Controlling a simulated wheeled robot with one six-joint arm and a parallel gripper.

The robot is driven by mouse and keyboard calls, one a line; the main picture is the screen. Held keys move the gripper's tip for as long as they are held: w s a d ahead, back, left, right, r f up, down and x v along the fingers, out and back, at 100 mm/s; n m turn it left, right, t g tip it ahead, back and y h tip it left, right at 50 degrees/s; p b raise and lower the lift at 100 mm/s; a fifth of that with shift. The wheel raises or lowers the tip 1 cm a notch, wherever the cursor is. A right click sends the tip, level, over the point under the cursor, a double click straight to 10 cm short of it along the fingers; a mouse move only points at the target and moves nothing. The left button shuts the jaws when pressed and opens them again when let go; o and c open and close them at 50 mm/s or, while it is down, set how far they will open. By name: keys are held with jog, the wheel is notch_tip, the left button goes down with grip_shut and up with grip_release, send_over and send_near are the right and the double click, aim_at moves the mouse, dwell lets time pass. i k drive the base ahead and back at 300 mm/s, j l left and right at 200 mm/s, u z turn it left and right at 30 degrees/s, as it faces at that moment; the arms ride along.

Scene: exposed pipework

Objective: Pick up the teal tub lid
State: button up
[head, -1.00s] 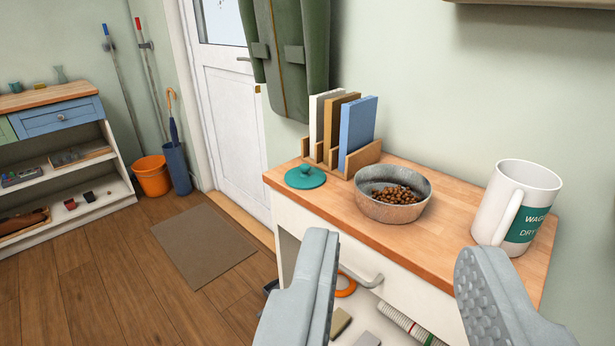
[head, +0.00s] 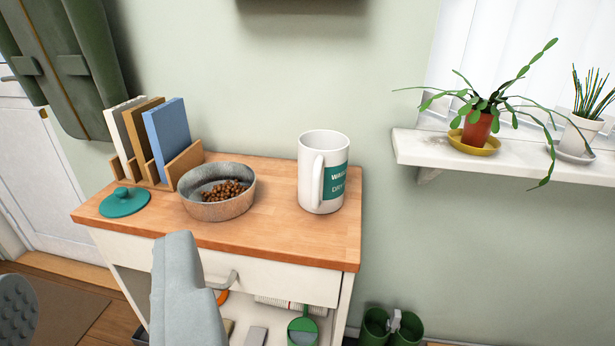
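The teal tub lid (head: 124,204) is a round disc with a knob on top. It lies flat on the wooden top (head: 265,238) of the white cabinet, near its left end, beside the metal bowl and in front of the rack. My gripper (head: 95,262) is open and empty, with a wide gap between its two grey fingers. It appears low at the left of the picture, nearer to me than the cabinet and apart from the lid. The left finger is partly cut off by the picture edge. The lid is fully visible.
A metal bowl of brown kibble (head: 206,206) stands right of the lid. A rack holds upright boards, including a blue one (head: 171,138). A white tub with a handle (head: 311,170) stands further right. A shelf with potted plants (head: 420,146) juts from the right wall.

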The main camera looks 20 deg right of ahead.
aim_at(124, 202)
jog(key=i+l, duration=0.3)
jog(key=i+l+z, duration=0.1)
jog(key=i+l, duration=0.2)
jog(key=i, duration=0.2)
